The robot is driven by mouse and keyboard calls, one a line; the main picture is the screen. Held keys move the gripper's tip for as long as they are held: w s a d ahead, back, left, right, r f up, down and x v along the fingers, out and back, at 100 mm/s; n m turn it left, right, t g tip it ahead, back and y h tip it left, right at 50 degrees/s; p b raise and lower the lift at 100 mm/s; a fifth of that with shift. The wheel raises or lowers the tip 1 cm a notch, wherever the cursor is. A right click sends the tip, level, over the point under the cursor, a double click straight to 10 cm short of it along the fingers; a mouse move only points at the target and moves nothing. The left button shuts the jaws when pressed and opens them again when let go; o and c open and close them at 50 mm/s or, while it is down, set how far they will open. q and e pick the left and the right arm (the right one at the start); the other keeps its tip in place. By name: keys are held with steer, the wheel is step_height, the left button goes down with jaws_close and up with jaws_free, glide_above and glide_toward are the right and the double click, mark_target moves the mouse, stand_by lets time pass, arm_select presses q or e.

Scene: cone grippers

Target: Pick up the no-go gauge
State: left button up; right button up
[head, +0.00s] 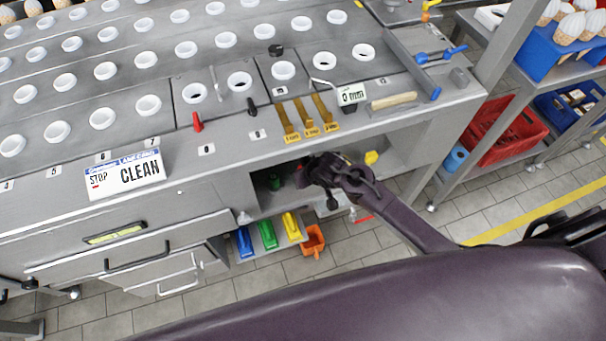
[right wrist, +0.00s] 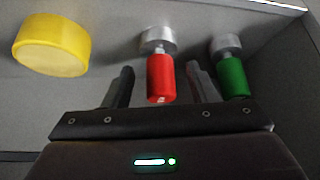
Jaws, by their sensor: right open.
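The no-go gauge appears to be the red-handled gauge with a metal end (right wrist: 160,75) in the right wrist view. It lies between the two spread fingers of my right gripper (right wrist: 159,82), with a visible gap on each side. A similar green-handled gauge (right wrist: 231,75) is just right of the right finger. In the head view my right gripper (head: 308,172) reaches into the open shelf under the bench, and the arm hides most of the red gauge. The green gauge (head: 274,182) shows left of it. My left gripper is in neither view.
A yellow cylinder (right wrist: 52,45) lies left of the fingers; it also shows in the head view (head: 371,157). The shelf's side wall (right wrist: 290,75) is close right of the green gauge. The bench top (head: 300,148) overhangs the shelf.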

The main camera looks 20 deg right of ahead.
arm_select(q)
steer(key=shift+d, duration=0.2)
arm_select(e)
steer(key=shift+w+f, duration=0.15)
steer(key=shift+f, duration=0.1)
steer(key=c, duration=1.1)
jaws_close()
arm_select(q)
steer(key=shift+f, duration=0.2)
arm_select(e)
steer(key=shift+r, duration=0.2)
arm_select(q)
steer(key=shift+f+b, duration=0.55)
steer(key=shift+b, duration=0.25)
arm_select(e)
steer(key=s+d, duration=0.4)
steer(key=s, duration=1.3)
steer(key=shift+s+r, duration=0.15)
steer(key=shift+s, duration=0.1)
